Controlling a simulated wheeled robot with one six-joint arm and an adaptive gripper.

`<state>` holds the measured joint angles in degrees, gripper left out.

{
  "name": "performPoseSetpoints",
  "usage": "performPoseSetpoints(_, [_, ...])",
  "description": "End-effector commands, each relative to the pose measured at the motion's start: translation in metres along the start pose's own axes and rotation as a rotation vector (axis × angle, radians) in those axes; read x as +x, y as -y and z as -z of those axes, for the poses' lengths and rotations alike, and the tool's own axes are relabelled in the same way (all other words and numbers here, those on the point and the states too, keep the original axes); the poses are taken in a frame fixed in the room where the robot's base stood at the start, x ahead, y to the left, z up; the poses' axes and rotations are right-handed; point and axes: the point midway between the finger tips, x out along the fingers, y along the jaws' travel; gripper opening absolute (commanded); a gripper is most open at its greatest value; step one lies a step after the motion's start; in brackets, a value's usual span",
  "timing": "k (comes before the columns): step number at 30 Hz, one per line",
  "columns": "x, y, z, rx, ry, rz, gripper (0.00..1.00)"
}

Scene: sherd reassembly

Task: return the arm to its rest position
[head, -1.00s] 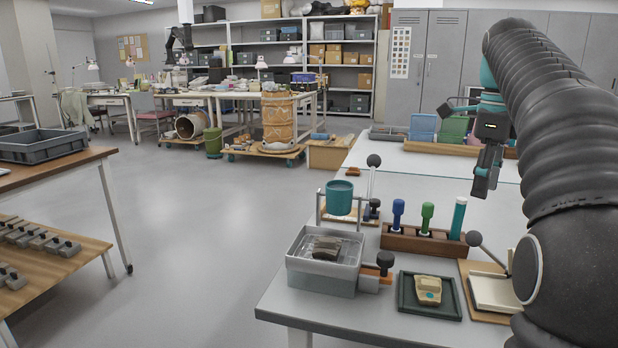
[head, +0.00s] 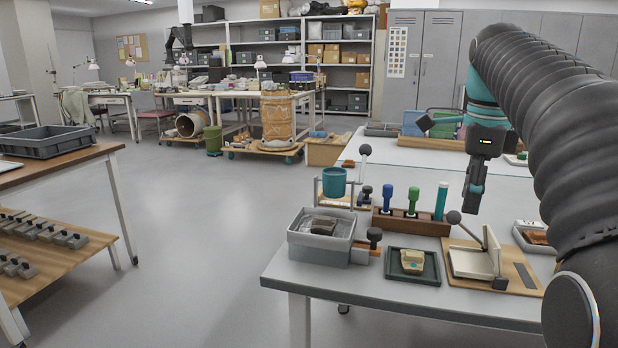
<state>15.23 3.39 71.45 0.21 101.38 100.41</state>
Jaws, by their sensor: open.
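My gripper (head: 473,193) hangs pointing down in the head view, above the right part of the light work table (head: 370,289). My dark, ribbed arm reaches to it from the right edge. The jaws look empty and open, though they are small and seen side-on. The gripper is apart from everything on the table, behind a small press-like device with a white hinged plate (head: 474,263) on a wooden board. A tan sherd with a teal spot (head: 412,261) lies in a dark green tray (head: 397,275).
A grey bin (head: 317,250) with a dark sherd inside stands at the table's front left. Behind it are a teal cup (head: 334,182) on a stand and a wooden rack (head: 425,228) of coloured tools. Another table with a grey crate (head: 47,146) stands left. The floor between is clear.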

Motion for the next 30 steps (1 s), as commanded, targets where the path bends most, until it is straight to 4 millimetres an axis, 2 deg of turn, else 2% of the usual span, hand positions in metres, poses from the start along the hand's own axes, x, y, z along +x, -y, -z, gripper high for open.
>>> performPoseSetpoints(5, [0.011,-0.026,-0.008,-0.223,0.006,0.048,0.48])
performPoseSetpoints(11, [0.041,-0.075,-0.019,-0.635,-0.003,0.139,0.48])
performPoseSetpoints(17, [0.087,-0.131,-0.025,-1.098,-0.048,0.246,0.48])
performPoseSetpoints(24, [0.156,-0.195,-0.024,-1.624,-0.150,0.365,0.48])
performPoseSetpoints(30, [0.198,-0.227,-0.020,-1.901,-0.232,0.425,0.48])
